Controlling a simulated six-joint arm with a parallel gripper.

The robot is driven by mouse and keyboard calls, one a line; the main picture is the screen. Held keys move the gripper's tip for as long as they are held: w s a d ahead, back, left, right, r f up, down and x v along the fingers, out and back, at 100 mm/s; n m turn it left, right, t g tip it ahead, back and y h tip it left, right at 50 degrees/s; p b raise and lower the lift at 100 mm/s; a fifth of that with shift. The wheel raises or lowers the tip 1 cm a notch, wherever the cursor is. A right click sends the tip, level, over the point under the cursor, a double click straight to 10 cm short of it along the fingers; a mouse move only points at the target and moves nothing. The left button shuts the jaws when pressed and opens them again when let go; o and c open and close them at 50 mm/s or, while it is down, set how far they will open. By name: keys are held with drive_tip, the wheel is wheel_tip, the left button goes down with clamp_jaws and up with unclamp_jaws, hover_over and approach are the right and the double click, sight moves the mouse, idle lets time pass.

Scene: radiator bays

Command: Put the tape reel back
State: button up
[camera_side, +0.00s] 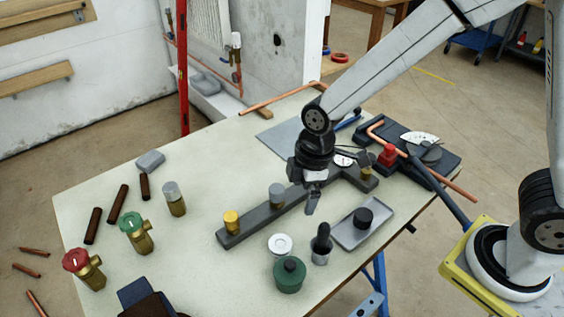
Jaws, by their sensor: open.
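The rack carries a yellow-capped fitting (231,221) and a grey-capped fitting (276,195).
A grey tray (362,228) with a black knob-like piece stands right of the pot. A red-topped valve (84,268), a green-topped valve (136,236) and dark tubes (118,204) are at the left. Copper pipe (400,150) and a dark base crowd the right. The table's middle left is clear.

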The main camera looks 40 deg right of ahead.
drive_tip(key=s+d+m+t, duration=0.1)
drive_tip(key=s+d+m, duration=0.2)
drive_tip(key=d+m, duration=0.3)
drive_tip(key=s+d+r+m+h, duration=0.1)
drive_tip(key=s+d+m, duration=0.2)
drive_tip(key=d+m, duration=0.4)
drive_tip(key=shift+d+r+t, duration=0.25)
drive_tip(key=shift+d+t, duration=0.15)
drive_tip(key=shift+d, duration=0.35)
